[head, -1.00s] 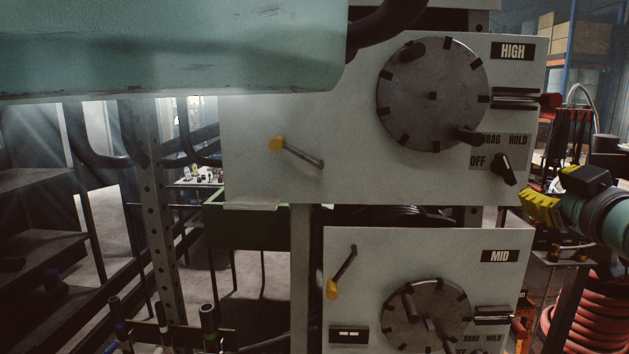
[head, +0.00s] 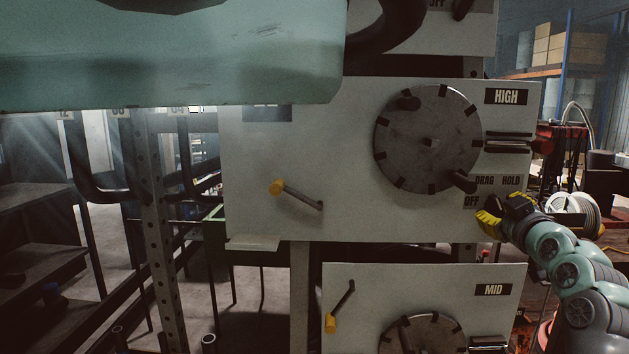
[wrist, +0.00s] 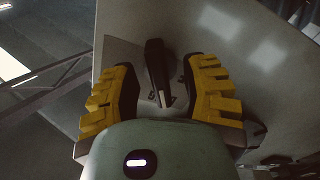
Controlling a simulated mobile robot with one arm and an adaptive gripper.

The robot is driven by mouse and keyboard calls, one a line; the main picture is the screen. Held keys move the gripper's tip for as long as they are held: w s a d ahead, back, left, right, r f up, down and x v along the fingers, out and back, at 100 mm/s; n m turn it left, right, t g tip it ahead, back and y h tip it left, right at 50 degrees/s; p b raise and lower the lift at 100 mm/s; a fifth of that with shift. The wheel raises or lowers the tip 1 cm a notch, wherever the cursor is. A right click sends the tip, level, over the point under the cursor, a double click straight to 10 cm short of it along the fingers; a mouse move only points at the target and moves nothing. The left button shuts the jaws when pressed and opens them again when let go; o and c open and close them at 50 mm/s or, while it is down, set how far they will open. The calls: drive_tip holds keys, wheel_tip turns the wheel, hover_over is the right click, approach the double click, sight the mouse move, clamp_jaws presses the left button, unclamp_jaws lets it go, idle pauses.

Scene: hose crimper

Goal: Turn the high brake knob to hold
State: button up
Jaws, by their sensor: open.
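The HIGH panel (head: 300,150) carries a large round dial and, below its right side, a small brake knob with OFF, DRAG and HOLD labels (head: 511,181). In the head view my gripper (head: 497,211) covers the knob. In the wrist view the black brake knob (wrist: 155,62) stands between the two yellow-padded fingers of my gripper (wrist: 158,72). The fingers are open, one on each side, with visible gaps to the knob. I cannot tell which label the knob points to now.
A yellow-tipped lever (head: 278,187) is on the panel's left. The MID panel (head: 360,290) sits below. A teal housing (head: 170,65) fills the upper left.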

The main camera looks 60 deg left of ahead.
drive_tip(key=shift+w+a, duration=0.1)
drive_tip(key=shift+a, duration=0.2)
drive_tip(key=shift+c, duration=0.2)
drive_tip(key=shift+d, duration=0.15)
clamp_jaws()
